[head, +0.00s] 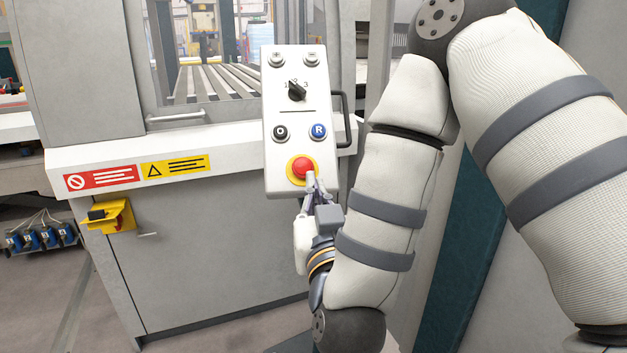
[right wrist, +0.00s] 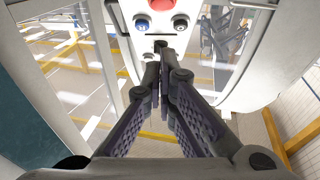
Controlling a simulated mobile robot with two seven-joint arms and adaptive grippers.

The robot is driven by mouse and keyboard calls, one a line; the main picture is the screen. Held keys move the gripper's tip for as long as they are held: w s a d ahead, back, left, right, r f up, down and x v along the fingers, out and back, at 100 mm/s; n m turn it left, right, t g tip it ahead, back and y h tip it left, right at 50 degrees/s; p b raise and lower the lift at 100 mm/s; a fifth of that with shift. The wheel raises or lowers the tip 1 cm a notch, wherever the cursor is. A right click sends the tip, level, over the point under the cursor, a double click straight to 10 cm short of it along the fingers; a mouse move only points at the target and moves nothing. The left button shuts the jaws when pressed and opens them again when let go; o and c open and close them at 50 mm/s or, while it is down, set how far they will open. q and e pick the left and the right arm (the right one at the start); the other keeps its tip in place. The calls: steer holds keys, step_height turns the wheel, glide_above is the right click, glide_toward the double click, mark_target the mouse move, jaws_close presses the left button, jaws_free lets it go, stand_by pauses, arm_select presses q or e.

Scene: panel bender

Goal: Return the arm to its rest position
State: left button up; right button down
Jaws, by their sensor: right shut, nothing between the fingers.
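My right gripper (head: 311,185) is shut and empty. In the head view its fingertips are at the lower part of the white control box (head: 291,113), just below the red emergency button (head: 302,168) on its yellow ring. I cannot tell whether they touch the button. In the right wrist view the closed fingers (right wrist: 165,75) point at the control box (right wrist: 122,15), with the red button (right wrist: 162,4) at the top edge. My right arm (head: 378,195) reaches in from the right, bent at the elbow. My left gripper is not in view.
The control box has a rotary switch (head: 297,90), a black button (head: 280,132), a blue button (head: 318,131) and a side handle (head: 345,118). A grey machine cabinet (head: 205,225) stands behind it. A yellow lockable switch (head: 109,215) is at the left. Open floor shows at the lower left.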

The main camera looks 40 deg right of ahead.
stand_by(0.4)
steer(key=s+a+f+n+g+y, duration=0.1)
steer(key=s+a+f+g+y, duration=0.2)
steer(key=f, duration=0.6)
steer(key=s+a+f+n+g+y+p, duration=0.1)
steer(key=s+f+n+g+y, duration=0.3)
steer(key=f, duration=0.6)
steer(key=s+a+f+m+g+y, duration=0.1)
steer(key=s+a+f+g, duration=0.1)
steer(key=s+f, duration=0.5)
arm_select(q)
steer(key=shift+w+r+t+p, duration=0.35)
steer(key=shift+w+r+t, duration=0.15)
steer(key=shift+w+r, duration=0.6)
arm_select(e)
steer(key=s+f+g, duration=0.5)
steer(key=s, duration=0.7)
steer(key=s+f+n+g, duration=0.1)
steer(key=s+f+g, duration=0.4)
steer(key=s, duration=0.7)
steer(key=shift+f+g+y, duration=0.4)
steer(key=shift+f, duration=0.1)
